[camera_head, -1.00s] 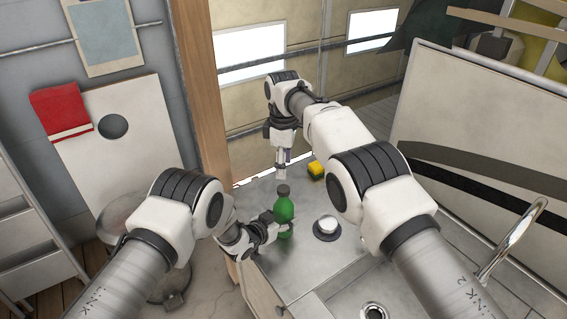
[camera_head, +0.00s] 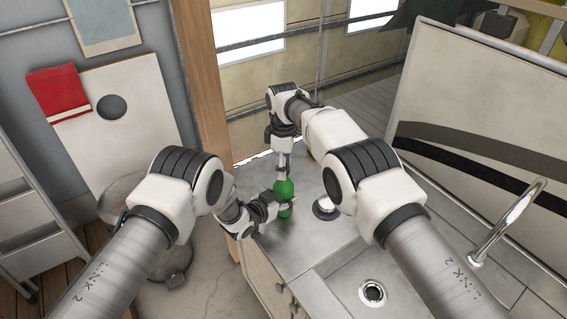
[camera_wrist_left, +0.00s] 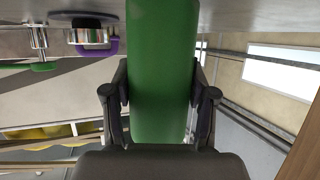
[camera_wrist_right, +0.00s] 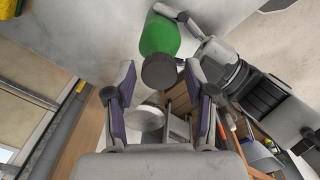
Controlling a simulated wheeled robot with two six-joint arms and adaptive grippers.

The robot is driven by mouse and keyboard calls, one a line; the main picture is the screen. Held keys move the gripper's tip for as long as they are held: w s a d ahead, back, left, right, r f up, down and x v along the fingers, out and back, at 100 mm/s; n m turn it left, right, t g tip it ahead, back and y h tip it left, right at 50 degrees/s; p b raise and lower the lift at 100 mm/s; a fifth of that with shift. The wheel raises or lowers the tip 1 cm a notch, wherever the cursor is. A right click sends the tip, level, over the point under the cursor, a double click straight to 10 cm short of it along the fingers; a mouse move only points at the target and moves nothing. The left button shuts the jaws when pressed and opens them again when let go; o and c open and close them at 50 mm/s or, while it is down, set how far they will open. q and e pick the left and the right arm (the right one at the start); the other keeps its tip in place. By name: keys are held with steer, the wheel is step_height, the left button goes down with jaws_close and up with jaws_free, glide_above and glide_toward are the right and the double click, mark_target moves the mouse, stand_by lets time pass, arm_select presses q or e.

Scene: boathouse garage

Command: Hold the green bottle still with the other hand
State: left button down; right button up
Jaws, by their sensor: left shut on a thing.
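The green bottle (camera_head: 284,188) stands upright on the metal counter (camera_head: 300,243). My left gripper (camera_head: 281,206) is shut on its body from the side. The left wrist view shows the green body (camera_wrist_left: 162,70) between both fingers (camera_wrist_left: 160,105). My right gripper (camera_head: 284,168) points down over the top of the bottle and hides the cap in the head view. In the right wrist view its fingers (camera_wrist_right: 163,98) are apart, with the dark cap (camera_wrist_right: 159,72) just ahead of the gap between them. They do not appear to press on the cap.
A round silver-and-black object (camera_head: 326,207) stands on the counter just right of the bottle. A sink with a drain (camera_head: 372,292) and a curved faucet (camera_head: 508,222) lie farther right. A wooden post (camera_head: 205,85) rises at the counter's left end.

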jaws_close()
steer(key=m, duration=0.4)
steer(key=shift+m, duration=0.4)
steer(key=m, duration=0.2)
steer(key=shift+m, duration=0.4)
steer(key=m, duration=1)
steer(key=shift+s+f+m, duration=0.1)
steer(key=shift+m, duration=0.2)
steer(key=shift+o, duration=2.3)
jaws_free()
